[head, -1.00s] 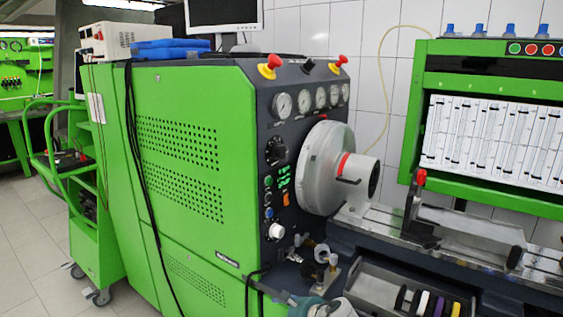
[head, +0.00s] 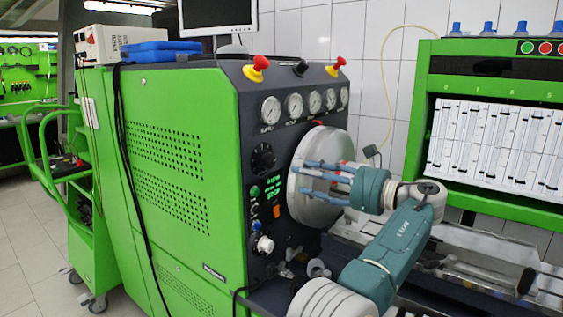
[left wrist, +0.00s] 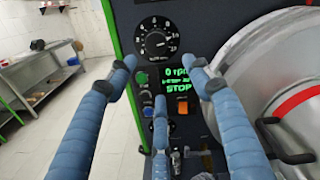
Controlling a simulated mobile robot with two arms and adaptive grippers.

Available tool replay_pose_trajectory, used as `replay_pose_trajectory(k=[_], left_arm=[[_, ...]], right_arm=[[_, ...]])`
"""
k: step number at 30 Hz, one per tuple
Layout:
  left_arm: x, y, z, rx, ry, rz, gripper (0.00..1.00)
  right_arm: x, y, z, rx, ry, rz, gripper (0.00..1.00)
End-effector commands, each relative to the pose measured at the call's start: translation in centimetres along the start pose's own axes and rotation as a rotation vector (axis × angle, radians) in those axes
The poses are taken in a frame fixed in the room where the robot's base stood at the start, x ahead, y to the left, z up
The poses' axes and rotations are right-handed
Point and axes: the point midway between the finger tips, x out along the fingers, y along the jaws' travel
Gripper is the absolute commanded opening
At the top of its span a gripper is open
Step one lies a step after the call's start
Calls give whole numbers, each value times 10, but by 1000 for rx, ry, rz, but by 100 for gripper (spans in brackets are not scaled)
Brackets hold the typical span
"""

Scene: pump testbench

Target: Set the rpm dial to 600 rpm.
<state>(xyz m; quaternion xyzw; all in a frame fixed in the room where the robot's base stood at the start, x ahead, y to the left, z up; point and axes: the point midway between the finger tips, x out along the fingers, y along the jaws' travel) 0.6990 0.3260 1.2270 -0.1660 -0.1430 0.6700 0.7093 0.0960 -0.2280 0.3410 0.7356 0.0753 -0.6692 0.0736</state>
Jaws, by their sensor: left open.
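A black round dial (head: 263,160) with a numbered white scale is on the dark panel of the green machine, and it shows large in the left wrist view (left wrist: 155,42). Below it a green display (left wrist: 178,79) reads 0 rpm and STOP. My left gripper (head: 308,176) is open and empty, in front of the grey flywheel disc, its fingers pointing left toward the panel. In the left wrist view its spread fingertips (left wrist: 162,64) appear just below the dial, one on either side. No contact with the dial shows. My right gripper is not in view.
The large grey disc (head: 318,205) stands right of the panel, close to my left arm. A white knob (head: 264,244), a green button (head: 254,191) and an orange switch (head: 277,211) are below the dial. Red emergency knobs (head: 256,68) sit on top.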

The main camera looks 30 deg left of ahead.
Motion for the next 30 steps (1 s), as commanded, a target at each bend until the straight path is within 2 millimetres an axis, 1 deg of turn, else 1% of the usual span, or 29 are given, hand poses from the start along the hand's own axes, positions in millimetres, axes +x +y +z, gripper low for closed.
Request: replay_pose_trajectory(k=[1, 2, 5, 8, 12, 15, 21, 25, 30], left_arm=[[-2, -3, 8, 8, -13, -3, 51], [-2, -4, 11, 11, -18, -4, 51], [6, -5, 13, 14, -22, -3, 51], [22, -5, 14, 12, -22, -1, 51], [50, -5, 15, 12, -21, -1, 51], [69, -5, 16, 12, -21, -1, 51], [96, -6, 15, 11, -21, -3, 51], [103, -6, 15, 11, -21, -6, 51], [105, -5, 14, 10, -20, -5, 51]], right_arm=[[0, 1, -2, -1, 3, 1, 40], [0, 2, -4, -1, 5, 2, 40], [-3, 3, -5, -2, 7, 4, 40], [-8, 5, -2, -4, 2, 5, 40], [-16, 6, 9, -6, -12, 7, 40], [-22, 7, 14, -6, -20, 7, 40], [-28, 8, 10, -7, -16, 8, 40], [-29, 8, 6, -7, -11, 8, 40], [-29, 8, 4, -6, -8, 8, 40]])
